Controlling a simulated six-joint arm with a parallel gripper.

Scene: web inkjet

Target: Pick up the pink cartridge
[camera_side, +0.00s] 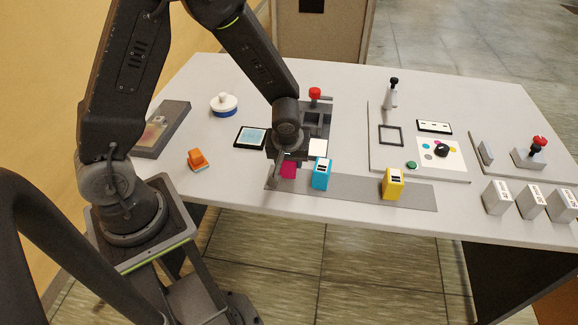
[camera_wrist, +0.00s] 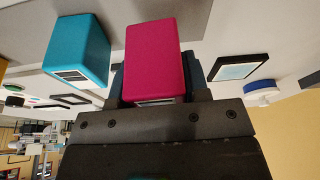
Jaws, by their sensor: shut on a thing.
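The pink cartridge (camera_wrist: 153,58) fills the middle of the wrist view, between the fingers of my gripper (camera_wrist: 158,88). My gripper is shut on it. In the side view the pink cartridge (camera_side: 288,170) shows below my gripper (camera_side: 287,165), at the left end of the grey strip, partly hidden by the gripper. I cannot tell whether it touches the strip or is raised from it.
A cyan cartridge (camera_side: 321,174) stands close on the right of my gripper, and a yellow cartridge (camera_side: 393,184) stands farther right on the grey strip (camera_side: 425,197). A framed screen (camera_side: 251,137), an orange object (camera_side: 198,159) and a white-and-blue round object (camera_side: 224,104) lie to the left.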

